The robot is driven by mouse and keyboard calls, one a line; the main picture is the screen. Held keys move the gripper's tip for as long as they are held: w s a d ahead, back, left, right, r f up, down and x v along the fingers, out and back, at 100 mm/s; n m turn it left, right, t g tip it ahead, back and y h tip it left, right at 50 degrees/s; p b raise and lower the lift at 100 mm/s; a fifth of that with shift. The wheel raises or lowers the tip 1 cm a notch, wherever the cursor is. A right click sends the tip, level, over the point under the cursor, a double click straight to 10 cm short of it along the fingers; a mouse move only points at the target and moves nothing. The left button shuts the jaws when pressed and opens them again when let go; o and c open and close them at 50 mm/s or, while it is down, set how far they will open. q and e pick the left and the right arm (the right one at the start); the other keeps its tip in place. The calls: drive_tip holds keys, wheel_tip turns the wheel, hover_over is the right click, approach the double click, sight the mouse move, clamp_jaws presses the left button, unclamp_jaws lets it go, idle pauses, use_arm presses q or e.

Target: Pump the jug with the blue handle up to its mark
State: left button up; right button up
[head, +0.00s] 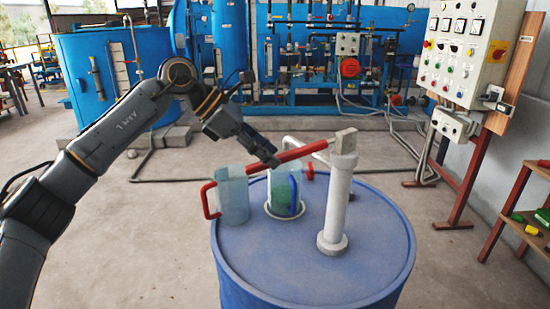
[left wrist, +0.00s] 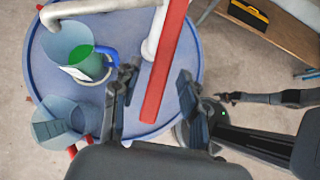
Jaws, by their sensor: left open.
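The jug with the blue handle (head: 281,190) is clear and stands upright in a pale ring on the blue drum, with green liquid (left wrist: 88,62) in its lower part. Its fill mark is too small to make out. A white pump post (head: 338,200) stands to its right, with a spout (head: 294,140) reaching over toward the jug. The pump's red lever (head: 301,152) slants down to the left from the post's head. My left gripper (head: 272,161) is at the lever's free end. In the left wrist view the open fingers (left wrist: 156,92) stand either side of the red lever (left wrist: 166,70).
A second clear jug with a red handle (head: 233,195) stands left on the blue drum (head: 290,262). A control panel (head: 460,50) stands at the right, beside a red-framed table. Blue tanks and pipes line the back. The concrete floor around the drum is mostly clear.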

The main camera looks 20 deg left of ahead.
use_arm(q)
drive_tip(key=v, duration=0.9)
use_arm(e)
drive_tip(key=shift+s+a, duration=0.1)
use_arm(q)
drive_tip(key=shift+s, duration=0.1)
idle(0.6)
